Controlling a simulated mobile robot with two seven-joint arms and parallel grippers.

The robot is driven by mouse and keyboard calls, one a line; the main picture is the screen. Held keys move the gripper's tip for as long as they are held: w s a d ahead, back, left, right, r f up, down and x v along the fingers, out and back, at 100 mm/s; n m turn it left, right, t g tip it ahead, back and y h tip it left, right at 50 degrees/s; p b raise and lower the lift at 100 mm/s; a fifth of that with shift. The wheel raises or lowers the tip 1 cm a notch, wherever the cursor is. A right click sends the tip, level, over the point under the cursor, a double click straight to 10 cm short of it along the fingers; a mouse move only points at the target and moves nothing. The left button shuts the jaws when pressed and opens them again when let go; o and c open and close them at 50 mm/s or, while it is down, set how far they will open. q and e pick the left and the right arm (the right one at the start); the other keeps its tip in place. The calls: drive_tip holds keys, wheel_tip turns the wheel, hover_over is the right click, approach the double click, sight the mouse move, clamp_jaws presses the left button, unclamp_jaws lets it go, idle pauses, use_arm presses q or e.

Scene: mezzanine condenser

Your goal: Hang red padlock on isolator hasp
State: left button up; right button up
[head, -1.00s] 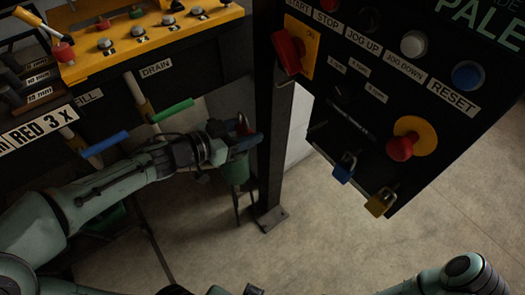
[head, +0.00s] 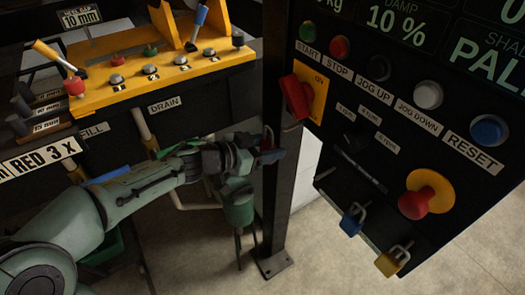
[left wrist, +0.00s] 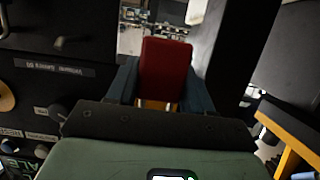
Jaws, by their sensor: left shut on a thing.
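The red padlock (left wrist: 165,70) sits between the two fingers of my left gripper (left wrist: 167,88) in the left wrist view. In the head view, my left gripper (head: 269,148) is shut on it beside the dark post, and only a sliver of the padlock (head: 267,140) shows there. The isolator (head: 297,97) has a red handle on a yellow plate at the left edge of the black control panel. My gripper is below and left of it, apart from it. I cannot make out the hasp clearly. My right gripper is not in view.
A dark post (head: 277,190) stands right behind my gripper. A blue padlock (head: 351,224) and a yellow padlock (head: 390,263) hang at the panel's lower edge. A red stop button (head: 414,203) juts from the panel. A yellow rack (head: 150,80) is at left. Floor at lower right is clear.

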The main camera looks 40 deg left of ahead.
use_arm(q)
drive_tip(key=b+x, duration=0.1)
drive_tip(key=x, duration=0.6)
drive_tip(key=shift+d+r+b, duration=0.15)
drive_tip(key=shift+r+b, duration=0.1)
drive_tip(key=shift+b, duration=0.15)
idle(0.3)
drive_tip(key=shift+w, duration=0.15)
idle(0.5)
drive_tip(key=o, duration=1.2)
